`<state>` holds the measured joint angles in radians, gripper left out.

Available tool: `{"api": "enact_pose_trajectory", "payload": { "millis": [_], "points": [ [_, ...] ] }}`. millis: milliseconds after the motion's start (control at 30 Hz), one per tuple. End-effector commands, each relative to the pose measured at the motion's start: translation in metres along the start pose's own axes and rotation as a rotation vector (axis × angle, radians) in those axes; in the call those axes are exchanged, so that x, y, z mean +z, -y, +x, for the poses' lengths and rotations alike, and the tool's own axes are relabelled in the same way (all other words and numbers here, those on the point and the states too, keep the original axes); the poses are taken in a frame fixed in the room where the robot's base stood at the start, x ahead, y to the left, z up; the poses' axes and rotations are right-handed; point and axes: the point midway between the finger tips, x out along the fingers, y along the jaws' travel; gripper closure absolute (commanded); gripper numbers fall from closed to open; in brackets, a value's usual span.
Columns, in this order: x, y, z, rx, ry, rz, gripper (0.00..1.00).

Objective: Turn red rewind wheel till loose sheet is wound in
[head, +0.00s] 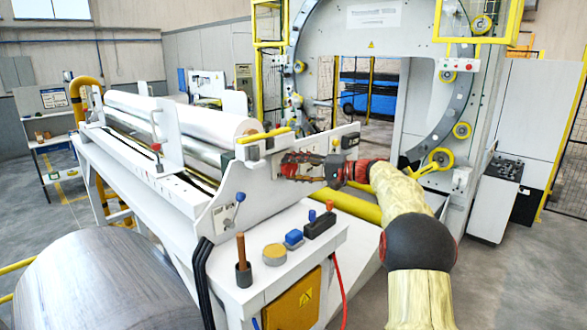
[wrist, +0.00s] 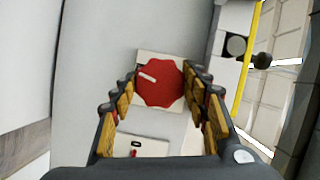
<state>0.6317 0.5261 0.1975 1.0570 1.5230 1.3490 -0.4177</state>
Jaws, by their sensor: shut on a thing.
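The red rewind wheel (wrist: 160,84) is a scalloped red knob with a white mark pointing to the upper left. It sits on a pale square plate on the machine's end panel. My gripper (wrist: 163,92) has one finger on each side of the wheel and is shut on it. In the head view my gripper (head: 301,166) reaches the end panel from the right and largely hides the wheel. A white roll (head: 190,117) lies along the machine, with a shiny silvery surface (head: 160,139) below it. I cannot make out the sheet's loose edge.
A lever with a blue knob (head: 240,197) stands on the end panel. A large wrapping ring (head: 300,67) stands behind.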

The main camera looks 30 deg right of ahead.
Motion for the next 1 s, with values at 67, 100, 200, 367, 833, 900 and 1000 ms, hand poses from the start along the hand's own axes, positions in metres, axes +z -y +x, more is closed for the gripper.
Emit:
{"api": "enact_pose_trajectory", "payload": {
  "millis": [67,100,200,367,833,900,1000],
  "points": [
    [-0.0009,-0.0009,-0.0006,-0.028,-0.002,0.067,0.80],
    [-0.0008,-0.0011,-0.0005,-0.043,-0.002,0.102,0.80],
    [-0.0009,-0.0014,-0.0004,-0.078,-0.003,0.189,0.80],
    [-0.0003,-0.0018,-0.0003,-0.136,-0.002,0.327,0.80],
    [0.0001,-0.0028,0.0002,-0.261,-0.003,0.629,0.80],
    [0.0003,-0.0031,0.0003,-0.270,-0.003,0.653,0.80],
    [0.0003,-0.0030,0.0003,-0.282,-0.003,0.680,0.80]
  ]
}}
